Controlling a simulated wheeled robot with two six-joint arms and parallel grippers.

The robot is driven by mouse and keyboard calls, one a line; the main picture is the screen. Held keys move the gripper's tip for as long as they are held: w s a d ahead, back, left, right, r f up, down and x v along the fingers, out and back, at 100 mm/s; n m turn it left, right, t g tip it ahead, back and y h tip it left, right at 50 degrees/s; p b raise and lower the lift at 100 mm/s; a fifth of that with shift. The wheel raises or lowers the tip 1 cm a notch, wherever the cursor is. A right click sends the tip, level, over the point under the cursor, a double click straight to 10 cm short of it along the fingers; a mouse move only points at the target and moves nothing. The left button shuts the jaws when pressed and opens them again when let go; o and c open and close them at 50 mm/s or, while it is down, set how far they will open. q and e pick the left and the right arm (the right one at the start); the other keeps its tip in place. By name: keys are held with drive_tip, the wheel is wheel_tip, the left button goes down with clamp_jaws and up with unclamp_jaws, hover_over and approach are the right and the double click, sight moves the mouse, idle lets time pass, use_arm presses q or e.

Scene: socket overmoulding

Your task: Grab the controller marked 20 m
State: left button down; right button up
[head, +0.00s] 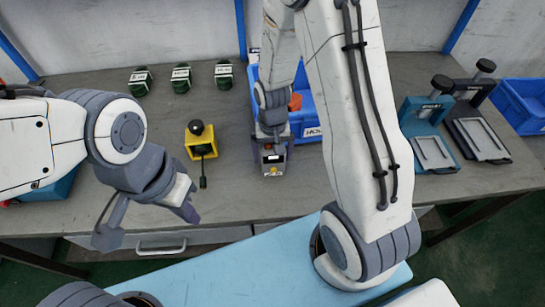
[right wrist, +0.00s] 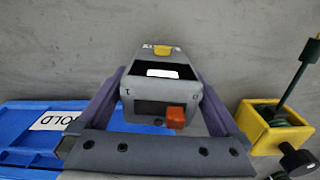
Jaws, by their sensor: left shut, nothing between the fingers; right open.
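A grey box-shaped controller (head: 272,168) with a yellow button stands on the grey table near the middle in the head view. In the right wrist view the controller (right wrist: 160,95) shows a white label, an orange-red switch and the yellow part at its far end. I cannot read a "20 m" marking. My right gripper (right wrist: 160,82) is over the controller, its two fingers open with one on each side. In the head view the right gripper (head: 272,140) hides the controller's rear. My left gripper (head: 188,208) is shut and empty, near the table's front edge at left.
A blue bin (head: 312,122) with a label stands right beside the controller. A yellow block (head: 201,150) with a black knob is to its left. Three dark green labelled items (head: 181,79) stand at the back. Blue (head: 427,145) and black (head: 480,140) fixtures stand at right.

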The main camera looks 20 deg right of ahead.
drive_tip(key=shift+f, duration=0.35)
drive_tip(key=shift+r, duration=0.1)
drive_tip(key=c, duration=1.4)
